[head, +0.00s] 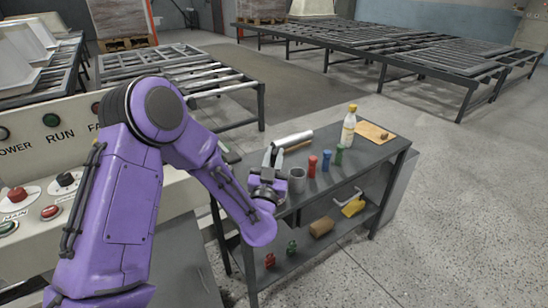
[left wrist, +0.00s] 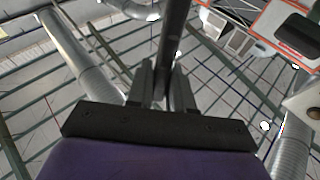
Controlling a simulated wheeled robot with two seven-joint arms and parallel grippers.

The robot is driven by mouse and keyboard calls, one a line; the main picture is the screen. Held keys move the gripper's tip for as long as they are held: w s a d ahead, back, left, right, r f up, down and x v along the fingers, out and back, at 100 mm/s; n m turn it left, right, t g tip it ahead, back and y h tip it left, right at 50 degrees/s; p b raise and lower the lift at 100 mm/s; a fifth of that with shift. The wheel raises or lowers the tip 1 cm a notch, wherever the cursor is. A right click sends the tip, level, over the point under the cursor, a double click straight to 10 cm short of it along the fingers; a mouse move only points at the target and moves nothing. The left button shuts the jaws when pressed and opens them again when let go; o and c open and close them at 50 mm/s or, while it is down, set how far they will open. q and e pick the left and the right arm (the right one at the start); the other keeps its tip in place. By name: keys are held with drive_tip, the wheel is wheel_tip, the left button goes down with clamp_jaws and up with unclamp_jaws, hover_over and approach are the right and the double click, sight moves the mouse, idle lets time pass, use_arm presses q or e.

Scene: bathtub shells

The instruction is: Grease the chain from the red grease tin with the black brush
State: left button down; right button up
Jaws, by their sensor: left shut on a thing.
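My left gripper (head: 270,168) is at the left end of the dark workbench, its fingers pointing upward. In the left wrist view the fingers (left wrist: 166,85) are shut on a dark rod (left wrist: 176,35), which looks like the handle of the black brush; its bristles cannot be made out. A small red container (head: 312,166), perhaps the red grease tin, stands upright on the bench to the right of the gripper, apart from it. I cannot make out the chain. My right gripper is not in view.
A grey cup (head: 297,181) stands between gripper and red container. Blue (head: 326,160) and green (head: 339,154) containers, a bottle (head: 349,126) and a tan board (head: 373,131) are farther right. A silver cylinder (head: 293,140) lies behind. The lower shelf holds several items, including a yellow one (head: 353,208).

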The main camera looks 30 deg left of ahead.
use_arm(q)
drive_tip(key=shift+f+b, duration=0.6)
drive_tip(key=shift+b, duration=0.05)
idle(1.5)
drive_tip(key=shift+r, duration=0.15)
wheel_tip(320, 180, up, 6)
drive_tip(key=p, duration=0.5)
drive_tip(key=shift+r, duration=0.2)
drive_tip(key=shift+r+p, duration=0.25)
drive_tip(key=shift+p, duration=0.1)
drive_tip(key=shift+f, duration=0.1)
